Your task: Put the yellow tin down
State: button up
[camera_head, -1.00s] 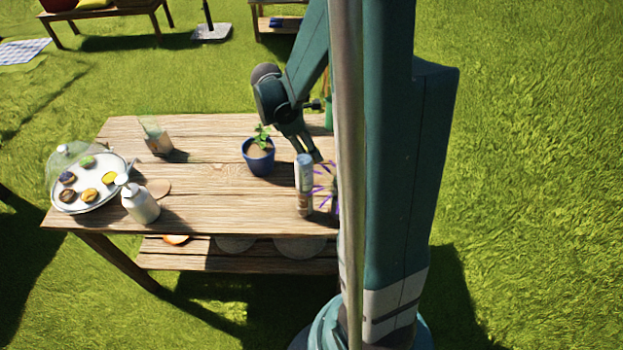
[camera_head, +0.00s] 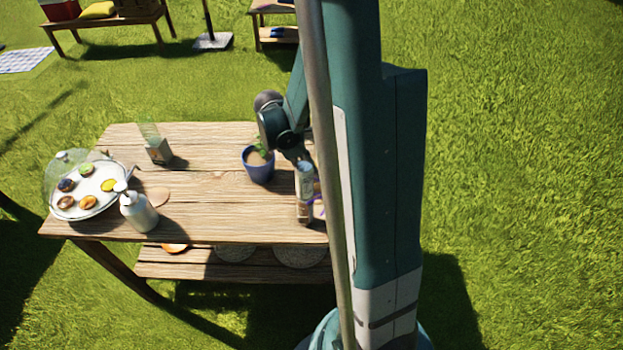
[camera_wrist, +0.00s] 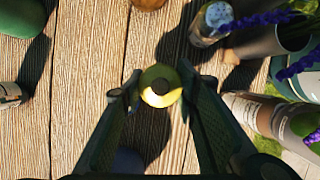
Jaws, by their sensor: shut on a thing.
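The yellow tin (camera_wrist: 152,98) is between the two fingers of my gripper (camera_wrist: 160,90) in the wrist view, seen from above with a dark round middle. Both fingertips touch its sides, so my gripper is shut on it. The wooden table (camera_wrist: 85,90) is below; a dark shadow lies beside the tin. I cannot tell whether its base touches the boards. In the head view my gripper (camera_head: 297,158) is over the right part of the table, partly behind a tall container (camera_head: 304,195), and the tin is hidden there.
In the wrist view, a labelled bottle (camera_wrist: 208,22), a grey pot (camera_wrist: 255,42) with lavender and another bottle (camera_wrist: 245,110) crowd the right. A can (camera_wrist: 10,95) is at the left edge.

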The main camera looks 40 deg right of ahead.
jog(key=shift+f+b, duration=0.4)
jog(key=shift+f, duration=1.7)
jog(key=shift+f, duration=0.15)
jog(key=o, duration=0.9)
jog(key=p+v, duration=0.2)
jog(key=v, duration=1)
jog(key=shift+r, duration=0.25)
